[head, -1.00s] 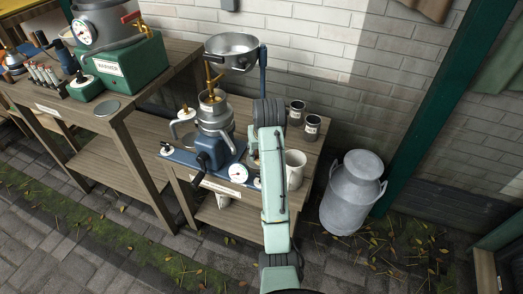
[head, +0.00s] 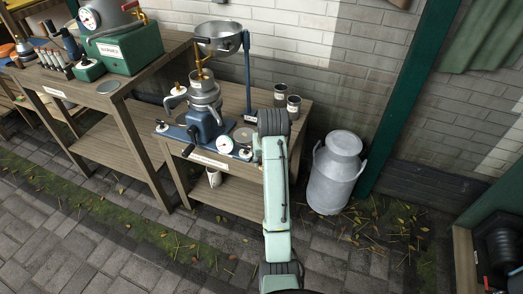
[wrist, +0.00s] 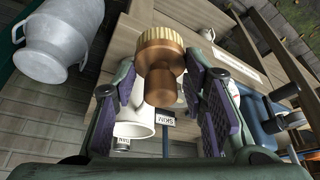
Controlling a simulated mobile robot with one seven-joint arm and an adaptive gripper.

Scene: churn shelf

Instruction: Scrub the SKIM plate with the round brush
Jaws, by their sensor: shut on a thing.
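In the wrist view my gripper (wrist: 163,88) is shut on the round brush (wrist: 160,52), a copper-brown handle with a ridged tan head, held between the purple pads. A small dark plate lettered SKIM (wrist: 167,119) shows beyond the brush, beside a white cup (wrist: 134,122). In the head view my dark gripper (head: 273,123) is over the right part of the low wooden table (head: 235,205). The brush is hidden there. A grey round disc (head: 243,135) lies left of my gripper; I cannot tell whether it bears lettering.
A separator machine (head: 204,100) on a blue base stands left of my gripper, under a metal bowl (head: 219,38) beside a blue post (head: 247,75). A milk churn (head: 336,175) stands on the paving to the right.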

